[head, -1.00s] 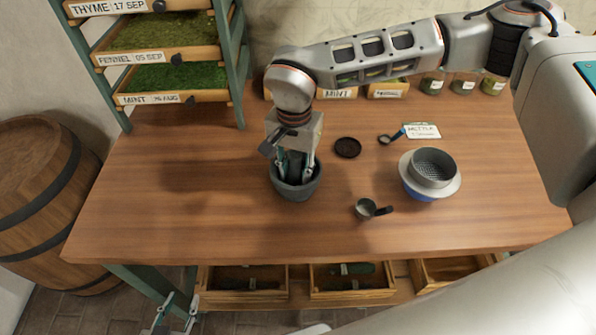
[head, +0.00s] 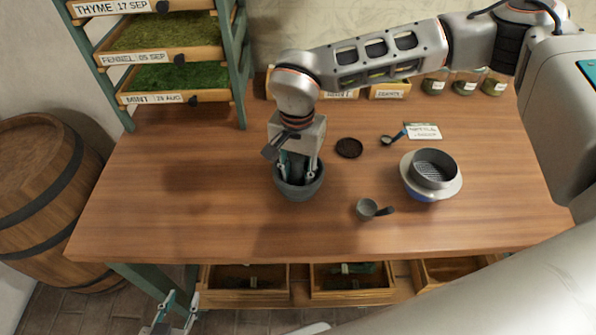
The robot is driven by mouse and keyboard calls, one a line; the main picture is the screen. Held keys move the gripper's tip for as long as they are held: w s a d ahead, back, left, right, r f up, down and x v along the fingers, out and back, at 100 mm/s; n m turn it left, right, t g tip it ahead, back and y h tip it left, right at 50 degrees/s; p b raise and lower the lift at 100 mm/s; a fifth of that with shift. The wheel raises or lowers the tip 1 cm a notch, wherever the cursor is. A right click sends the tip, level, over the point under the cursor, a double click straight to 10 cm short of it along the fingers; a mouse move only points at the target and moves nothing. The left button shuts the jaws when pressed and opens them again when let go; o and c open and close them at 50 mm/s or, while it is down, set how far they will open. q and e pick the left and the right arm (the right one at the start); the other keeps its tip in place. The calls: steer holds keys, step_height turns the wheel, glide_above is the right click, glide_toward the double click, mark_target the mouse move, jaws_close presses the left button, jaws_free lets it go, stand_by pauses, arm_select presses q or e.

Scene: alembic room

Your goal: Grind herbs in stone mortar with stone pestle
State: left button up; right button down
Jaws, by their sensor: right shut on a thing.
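The dark grey stone mortar (head: 299,190) stands upright on the wooden table. My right gripper (head: 297,176) points down into the mortar's mouth, its fingers shut on the stone pestle, which is mostly hidden by the fingers and the mortar's rim. Any herbs inside the mortar are hidden. My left gripper (head: 172,312) is low at the bottom left, below the table's front edge, with its fingers apart and nothing between them.
A sieve on a bowl (head: 431,177), a small cup with a handle (head: 367,208), a dark round lid (head: 349,148) and a spoon (head: 388,140) lie right of the mortar. Labelled herb trays (head: 160,85) stand at the back left. The table's left part (head: 150,200) is clear.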

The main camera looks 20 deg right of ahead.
steer(key=shift+w+d, duration=0.3)
steer(key=shift+d, duration=0.25)
steer(key=shift+w+a, duration=0.1)
steer(key=shift+a, duration=0.45)
steer(key=shift+s+d+r, duration=0.1)
steer(key=shift+s+d, duration=0.25)
steer(key=shift+s, duration=0.05)
steer(key=shift+w, duration=0.6)
steer(key=shift+s+a, duration=0.4)
steer(key=shift+s, duration=0.2)
steer(key=shift+w+d, duration=0.4)
steer(key=shift+d, duration=0.25)
steer(key=shift+a+f, duration=0.25)
steer(key=shift+a, duration=0.25)
steer(key=shift+s+d, duration=0.25)
steer(key=shift+s, duration=0.25)
steer(key=shift+w+r, duration=0.15)
steer(key=shift+w, duration=0.6)
steer(key=shift+s+a, duration=0.35)
steer(key=shift+s, duration=0.3)
steer(key=shift+r+p, duration=0.1)
steer(key=shift+p, duration=0.2)
